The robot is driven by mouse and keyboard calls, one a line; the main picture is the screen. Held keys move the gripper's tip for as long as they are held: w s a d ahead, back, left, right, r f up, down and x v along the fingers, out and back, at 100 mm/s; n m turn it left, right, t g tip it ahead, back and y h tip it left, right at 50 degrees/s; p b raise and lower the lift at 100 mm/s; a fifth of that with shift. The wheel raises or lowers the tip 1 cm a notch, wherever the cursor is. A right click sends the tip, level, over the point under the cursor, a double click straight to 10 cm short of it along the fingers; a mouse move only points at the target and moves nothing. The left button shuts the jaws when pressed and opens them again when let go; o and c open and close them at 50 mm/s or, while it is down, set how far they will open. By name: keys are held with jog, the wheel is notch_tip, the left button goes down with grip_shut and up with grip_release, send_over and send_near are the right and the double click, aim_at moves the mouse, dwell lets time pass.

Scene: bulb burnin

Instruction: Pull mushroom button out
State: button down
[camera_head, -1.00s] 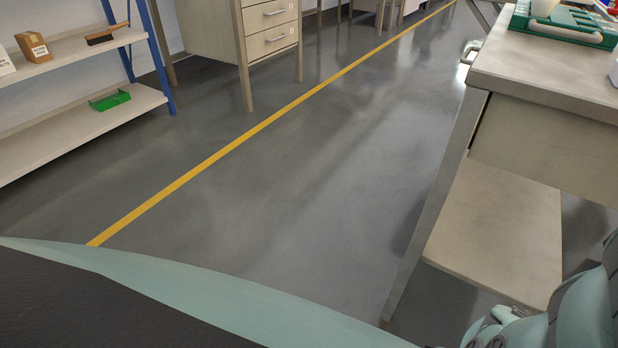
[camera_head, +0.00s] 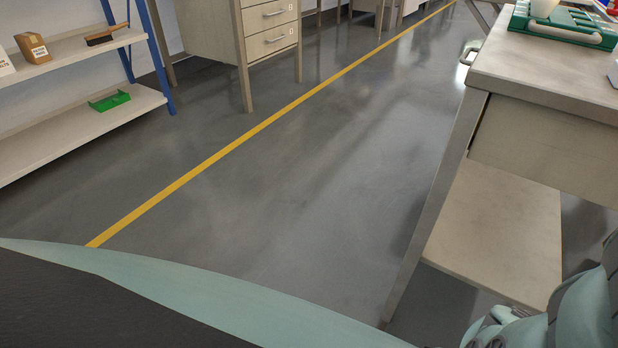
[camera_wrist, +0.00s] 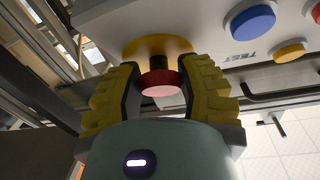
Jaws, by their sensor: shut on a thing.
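The red mushroom button (camera_wrist: 162,84) shows in the wrist view, on a dark stem in front of a round yellow base plate (camera_wrist: 150,46) on a light grey panel. My gripper (camera_wrist: 161,72) is shut on the mushroom button, with one yellow ribbed finger on each side of it. A dark gap shows between the red head and the yellow plate. In the head view the button and my gripper do not show.
A blue button (camera_wrist: 252,23) with the word TEST beneath it, a yellow button (camera_wrist: 289,53) and a dark handle (camera_wrist: 273,92) are to the right. In the head view, a workbench (camera_head: 545,65) stands close on the right; the middle floor (camera_head: 300,190) is clear.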

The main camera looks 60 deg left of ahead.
jog(key=shift+a+r+p, duration=0.25)
jog(key=shift+r+p, duration=0.15)
jog(key=shift+p, duration=0.2)
jog(key=shift+s+a+r, duration=0.1)
jog(key=shift+s+a, duration=0.05)
jog(key=shift+a, duration=0.05)
jog(key=shift+d, duration=0.1)
jog(key=shift+c, duration=2.4)
grip_release()
jog(key=shift+f, duration=0.2)
jog(key=v, duration=1.2)
